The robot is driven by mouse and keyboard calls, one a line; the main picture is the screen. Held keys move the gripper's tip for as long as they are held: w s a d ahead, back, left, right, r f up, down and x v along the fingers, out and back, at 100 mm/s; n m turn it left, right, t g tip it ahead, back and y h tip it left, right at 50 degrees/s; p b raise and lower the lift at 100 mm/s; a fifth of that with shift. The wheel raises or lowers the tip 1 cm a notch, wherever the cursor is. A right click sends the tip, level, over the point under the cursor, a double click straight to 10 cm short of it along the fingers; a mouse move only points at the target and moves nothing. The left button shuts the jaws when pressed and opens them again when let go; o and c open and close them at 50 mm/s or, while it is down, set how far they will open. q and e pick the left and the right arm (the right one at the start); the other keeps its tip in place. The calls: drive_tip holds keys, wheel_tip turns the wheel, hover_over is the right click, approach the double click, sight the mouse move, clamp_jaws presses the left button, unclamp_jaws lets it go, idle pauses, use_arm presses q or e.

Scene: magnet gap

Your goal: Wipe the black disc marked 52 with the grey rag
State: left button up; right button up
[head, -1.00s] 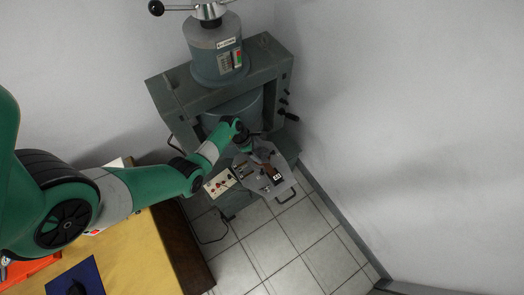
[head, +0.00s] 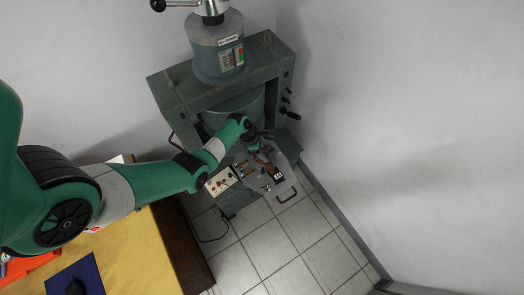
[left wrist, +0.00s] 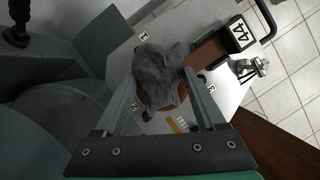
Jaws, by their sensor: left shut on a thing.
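My left gripper (head: 256,147) reaches over the grey plate in front of the machine. In the left wrist view its fingers (left wrist: 162,88) are shut on the crumpled grey rag (left wrist: 160,72). The rag hangs over the white-looking plate (left wrist: 228,92), and a round orange-brown thing (left wrist: 168,104) shows partly under it. I cannot tell whether the rag touches it. I cannot make out a black disc marked 52 in either view; the rag and gripper hide part of the plate. My right gripper is not in view.
A brown bar with a black numbered block (left wrist: 238,34) lies on the plate, near small number tags and a metal fitting (left wrist: 250,67). The tall grey machine (head: 166,90) stands behind, a control panel (head: 221,182) to the left. A yellow table (head: 135,250) fills the lower left.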

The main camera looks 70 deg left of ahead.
use_arm(q)
drive_tip(key=shift+s, duration=0.1)
drive_tip(key=shift+s+a+p, duration=0.2)
drive_tip(key=shift+s+p, duration=0.2)
drive_tip(key=shift+s, duration=0.1)
drive_tip(key=shift+s+a+p, duration=0.3)
drive_tip(key=shift+s, duration=0.45)
drive_tip(key=shift+w+f, duration=0.1)
drive_tip(key=shift+w+d, duration=0.1)
drive_tip(key=shift+w, duration=0.15)
drive_tip(key=shift+w+d+b, duration=0.2)
drive_tip(key=shift+w+b, duration=0.05)
drive_tip(key=shift+w, duration=0.25)
drive_tip(key=shift+w+d+b, duration=0.2)
drive_tip(key=shift+w, duration=0.3)
